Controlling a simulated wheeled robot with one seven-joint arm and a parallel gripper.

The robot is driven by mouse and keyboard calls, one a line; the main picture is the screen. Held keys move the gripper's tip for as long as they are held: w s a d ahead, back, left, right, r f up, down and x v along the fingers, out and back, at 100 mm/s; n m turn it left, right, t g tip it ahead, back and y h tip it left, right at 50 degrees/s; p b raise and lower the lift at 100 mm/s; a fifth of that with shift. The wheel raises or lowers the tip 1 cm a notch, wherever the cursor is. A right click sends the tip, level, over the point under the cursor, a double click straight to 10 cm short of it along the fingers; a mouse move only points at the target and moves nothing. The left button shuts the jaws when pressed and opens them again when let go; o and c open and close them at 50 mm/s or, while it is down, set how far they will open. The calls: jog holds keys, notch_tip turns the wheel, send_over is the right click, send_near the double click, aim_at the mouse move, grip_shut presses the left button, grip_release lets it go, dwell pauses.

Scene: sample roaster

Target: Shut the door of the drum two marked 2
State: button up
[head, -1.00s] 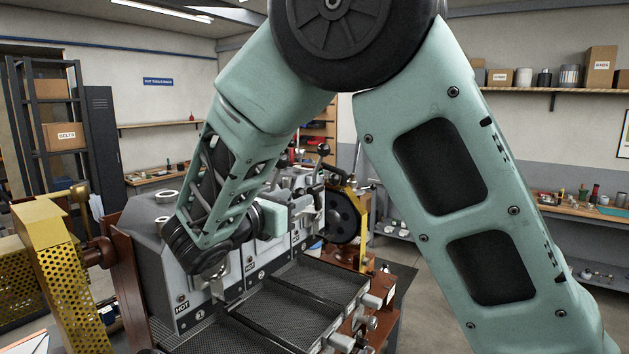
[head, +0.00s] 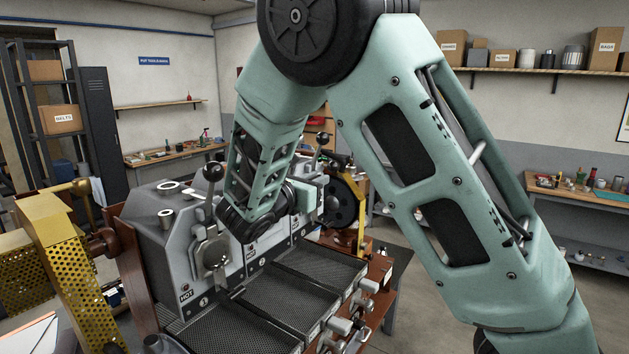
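The grey sample roaster has its drums in a row. The plate marked 2 (head: 262,262) shows on the front of drum two (head: 251,254), under my wrist. The door of drum two is mostly hidden behind my forearm and wrist, so I cannot tell how far it stands open. My gripper (head: 314,196) points away to the right, in front of the upper roaster front past drum two. Its fingers are small and partly hidden; I cannot tell whether they are open or touch anything.
The door of drum one (head: 212,256) shows left of my wrist, above the plate marked 1 (head: 204,301). Black mesh cooling trays (head: 290,298) stick out below the drums. Black-knobbed levers (head: 213,174) rise above. A yellow perforated guard (head: 60,255) stands left.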

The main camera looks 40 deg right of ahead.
jog(key=shift+f, duration=0.1)
grip_shut()
jog(key=shift+s+f+m+b, duration=0.15)
jog(key=shift+f+m+b, duration=0.2)
jog(key=shift+b, duration=0.4)
notch_tip(320, 180, down, 14)
jog(key=m+b, duration=1.1)
jog(key=b, duration=1.4)
jog(key=shift+r, duration=0.1)
jog(key=o, duration=0.8)
grip_release()
